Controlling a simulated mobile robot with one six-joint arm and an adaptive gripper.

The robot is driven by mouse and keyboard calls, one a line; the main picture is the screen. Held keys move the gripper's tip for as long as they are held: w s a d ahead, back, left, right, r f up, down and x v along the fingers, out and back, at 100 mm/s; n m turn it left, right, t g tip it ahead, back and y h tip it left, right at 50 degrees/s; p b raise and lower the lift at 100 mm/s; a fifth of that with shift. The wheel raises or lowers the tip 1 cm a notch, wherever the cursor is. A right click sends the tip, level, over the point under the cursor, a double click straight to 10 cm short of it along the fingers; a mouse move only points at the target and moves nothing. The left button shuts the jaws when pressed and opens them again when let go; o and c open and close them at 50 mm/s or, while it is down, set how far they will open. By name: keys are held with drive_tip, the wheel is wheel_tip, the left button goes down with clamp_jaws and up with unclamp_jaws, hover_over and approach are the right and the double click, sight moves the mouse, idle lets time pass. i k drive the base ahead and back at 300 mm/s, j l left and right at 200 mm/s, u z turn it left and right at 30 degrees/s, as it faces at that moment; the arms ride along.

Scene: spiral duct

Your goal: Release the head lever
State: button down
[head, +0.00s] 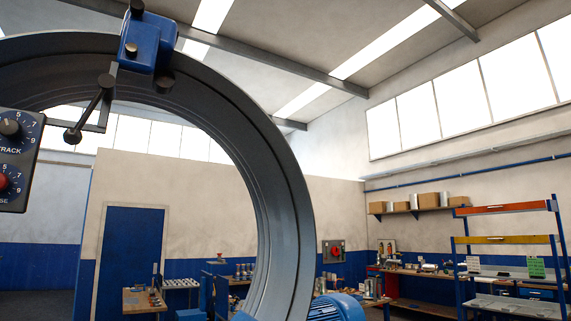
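A blue head block (150,42) sits at the top of a large dark ring (285,190) that fills the left half of the head view. A dark lever (88,110) with a round knob at its lower end hangs below and left of the block, slanting down to the left. It lies beside a thin flat bracket under the block. I take it to be the head lever; whether it is clamped or loose cannot be told. My gripper is not in view.
A control panel (15,160) with numbered dials, one with a red centre, stands at the left edge. A blue motor-like housing (335,307) shows at the ring's lower right. Farther back are a blue door (131,250), workbenches and a blue shelf rack (510,240).

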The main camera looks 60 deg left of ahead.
sight(106, 81)
drive_tip(key=u, duration=3.15)
